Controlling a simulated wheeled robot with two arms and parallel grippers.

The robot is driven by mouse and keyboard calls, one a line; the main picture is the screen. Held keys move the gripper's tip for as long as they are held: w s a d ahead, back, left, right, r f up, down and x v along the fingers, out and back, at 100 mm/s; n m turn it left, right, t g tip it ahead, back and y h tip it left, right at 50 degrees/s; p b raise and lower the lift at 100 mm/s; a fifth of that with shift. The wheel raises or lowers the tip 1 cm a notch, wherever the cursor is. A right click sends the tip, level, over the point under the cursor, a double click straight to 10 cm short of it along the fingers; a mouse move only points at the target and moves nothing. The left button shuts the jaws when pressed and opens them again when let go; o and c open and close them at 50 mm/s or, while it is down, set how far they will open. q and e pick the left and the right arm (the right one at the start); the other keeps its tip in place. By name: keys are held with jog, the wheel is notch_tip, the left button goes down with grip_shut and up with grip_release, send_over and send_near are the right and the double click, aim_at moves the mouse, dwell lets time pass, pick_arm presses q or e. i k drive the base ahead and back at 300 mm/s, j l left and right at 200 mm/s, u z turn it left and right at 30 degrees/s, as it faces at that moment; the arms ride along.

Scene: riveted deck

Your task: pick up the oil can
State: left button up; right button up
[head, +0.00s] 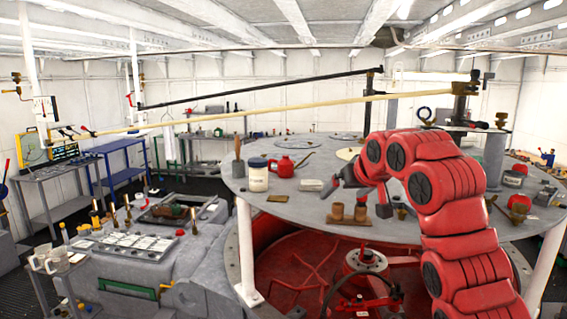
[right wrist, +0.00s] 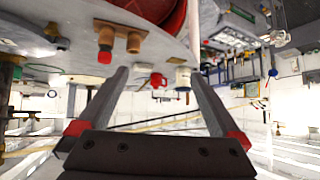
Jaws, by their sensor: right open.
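The oil can (head: 284,167) is red with a thin spout pointing right, upright on the round grey table, left of my right gripper in the head view. In the right wrist view the picture is upside down, and the red can (right wrist: 157,80) shows small between the two fingers, some way beyond them. My right gripper (head: 360,198) is open and empty, above the table and apart from the can. It also shows in the right wrist view (right wrist: 156,78). My left gripper is not in view.
A wooden holder with brown cups (head: 348,215) stands near the front edge, close to my right gripper.

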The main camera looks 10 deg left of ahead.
aim_at(286, 168)
jog(key=i+j, duration=0.25)
jog(key=i, duration=0.2)
jog(key=i+j, duration=0.3)
jog(key=i, duration=0.15)
jog(key=i+j, duration=0.25)
jog(key=i, duration=0.25)
jog(key=i+j, duration=0.25)
jog(key=i, duration=0.2)
